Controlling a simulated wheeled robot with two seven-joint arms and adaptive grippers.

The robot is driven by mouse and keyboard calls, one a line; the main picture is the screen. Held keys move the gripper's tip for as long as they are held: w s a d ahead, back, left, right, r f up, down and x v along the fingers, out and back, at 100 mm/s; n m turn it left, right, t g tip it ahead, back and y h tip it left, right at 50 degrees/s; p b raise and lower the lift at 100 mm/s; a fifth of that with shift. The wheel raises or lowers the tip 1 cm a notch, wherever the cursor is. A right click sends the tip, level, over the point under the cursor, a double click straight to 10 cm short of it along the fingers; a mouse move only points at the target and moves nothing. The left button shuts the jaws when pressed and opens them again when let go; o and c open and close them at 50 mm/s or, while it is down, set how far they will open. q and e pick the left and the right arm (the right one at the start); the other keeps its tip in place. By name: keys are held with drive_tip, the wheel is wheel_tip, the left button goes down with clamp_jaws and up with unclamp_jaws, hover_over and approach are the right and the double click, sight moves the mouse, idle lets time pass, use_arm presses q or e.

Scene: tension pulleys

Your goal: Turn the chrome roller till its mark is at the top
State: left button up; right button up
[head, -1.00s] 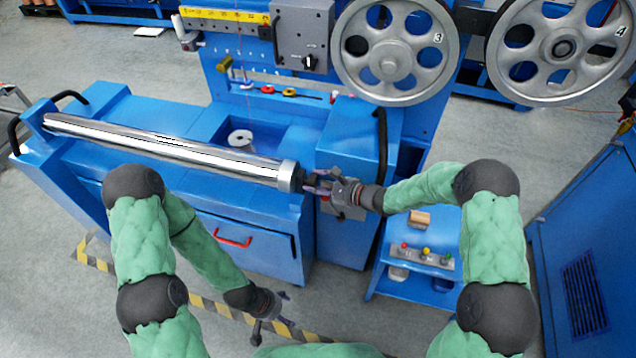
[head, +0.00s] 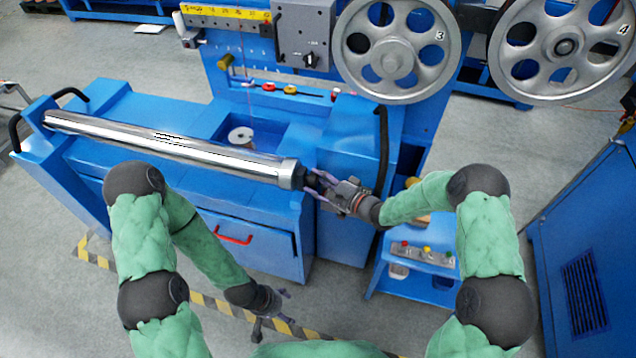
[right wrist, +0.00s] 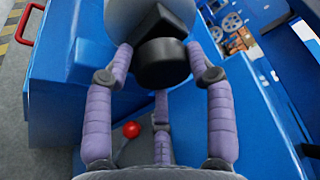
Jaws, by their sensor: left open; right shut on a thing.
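The chrome roller (head: 150,143) lies lengthwise across the blue bench, with a pale collar (head: 291,173) at its right end. Short dark streaks (head: 178,138) show on its upper side near the middle; I cannot tell if they are the mark or a reflection. My right gripper (head: 314,184) is at the black shaft end (right wrist: 162,63) beyond the collar. My left gripper (head: 272,304) is open and empty, low in front of the bench, away from the roller.
A blue cart (head: 418,280) with a button box (head: 422,255) stands below my right forearm. Large spoked wheels (head: 398,50) hang at the back. The red drawer handle (head: 233,239) is on the bench front. A spool (head: 240,138) sits in a recess behind the roller.

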drive_tip(key=shift+w+d+r+n+t, duration=0.3)
drive_tip(key=shift+w+d+r+t, duration=0.05)
drive_tip(key=shift+w+d+t, duration=0.1)
drive_tip(key=o, duration=1.1)
drive_tip(key=shift+a, duration=0.1)
drive_tip(key=shift+c, duration=0.2)
drive_tip(key=shift+f, duration=0.15)
drive_tip(key=shift+s+a+f, duration=0.15)
drive_tip(key=shift+s, duration=0.05)
drive_tip(key=v, duration=1.2)
drive_tip(key=shift+w, duration=0.1)
